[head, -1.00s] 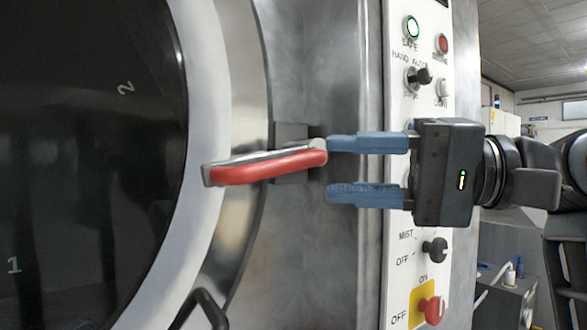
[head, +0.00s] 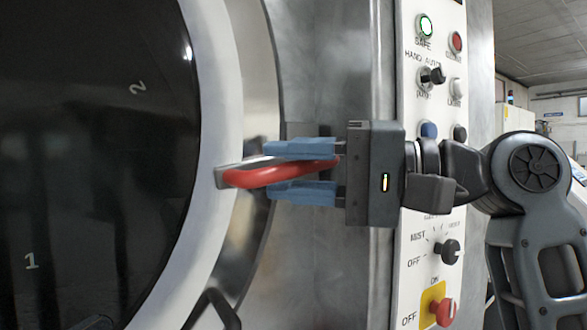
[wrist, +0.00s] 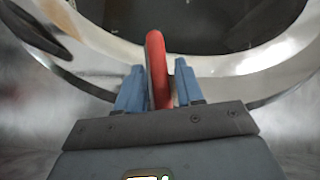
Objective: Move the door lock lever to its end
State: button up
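The door lock lever (head: 275,174) has a red grip and a metal face. It sticks out over the round door's rim in the head view, its free end pointing left and slightly down. My gripper (head: 268,172) reaches from the right, with one blue finger above the lever and one below. In the wrist view the red lever (wrist: 158,70) stands between both fingers of my gripper (wrist: 159,82), close to the left one. A narrow greyish strip shows beside the right finger, so firm contact on both sides is unclear. The lever's pivot is hidden behind my gripper.
The dark round door window (head: 85,150) with its pale rim fills the left. A control panel (head: 408,200) with knobs, lamps and a red button (head: 445,311) stands just behind my wrist. A black handle (head: 215,312) sits below the lever.

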grip_shut()
dwell(0.5)
